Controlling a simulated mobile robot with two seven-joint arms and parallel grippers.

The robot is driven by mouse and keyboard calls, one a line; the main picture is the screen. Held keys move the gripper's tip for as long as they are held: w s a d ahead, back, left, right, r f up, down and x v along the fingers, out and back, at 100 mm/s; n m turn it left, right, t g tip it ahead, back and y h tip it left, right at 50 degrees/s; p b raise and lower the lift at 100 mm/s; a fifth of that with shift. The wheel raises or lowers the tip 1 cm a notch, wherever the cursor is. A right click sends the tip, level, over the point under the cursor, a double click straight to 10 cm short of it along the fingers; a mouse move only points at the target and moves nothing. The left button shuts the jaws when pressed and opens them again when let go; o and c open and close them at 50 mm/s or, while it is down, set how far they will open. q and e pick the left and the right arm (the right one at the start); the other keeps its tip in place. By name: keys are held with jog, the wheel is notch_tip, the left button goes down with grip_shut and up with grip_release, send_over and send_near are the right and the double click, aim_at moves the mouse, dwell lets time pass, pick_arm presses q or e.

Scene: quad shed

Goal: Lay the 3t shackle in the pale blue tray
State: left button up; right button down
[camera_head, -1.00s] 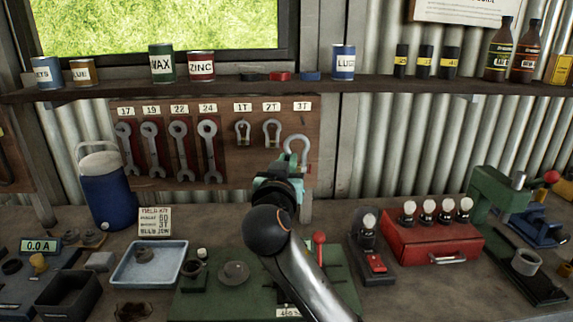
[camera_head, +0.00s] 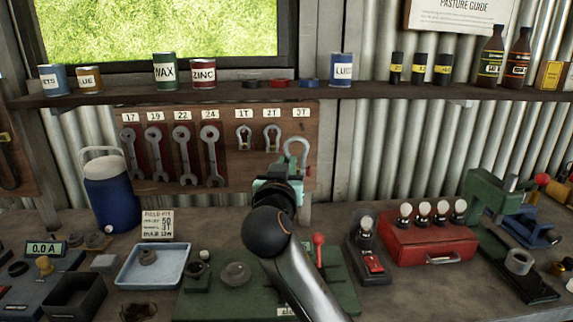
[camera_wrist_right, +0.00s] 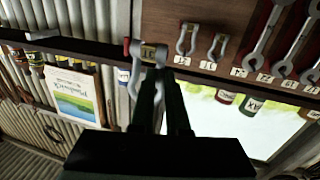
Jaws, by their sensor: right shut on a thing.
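The 3t shackle (camera_head: 297,147) is a grey bow on the wooden tool board under the 3T label (camera_head: 300,112). My right gripper (camera_head: 287,172) is at its lower end and shut on it; the arm hides part of the jaws. In the right wrist view, the shackle (camera_wrist_right: 149,55) shows at the fingertips, and I cannot tell if it still rests on its peg. My left gripper is not in view.
The 1T (camera_head: 244,138) and 2T shackles (camera_head: 272,138) hang just left. A shelf (camera_head: 220,92) with tins runs above. A green base plate (camera_head: 235,300) with a red-knobbed lever (camera_head: 318,250) stands below my arm. A blue cooler (camera_head: 110,195) stands behind the tray.

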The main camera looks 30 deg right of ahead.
jog(key=s+d+v, duration=0.1)
jog(key=v, duration=0.6)
jog(key=shift+s, duration=0.2)
dwell(0.5)
jog(key=shift+a, duration=0.1)
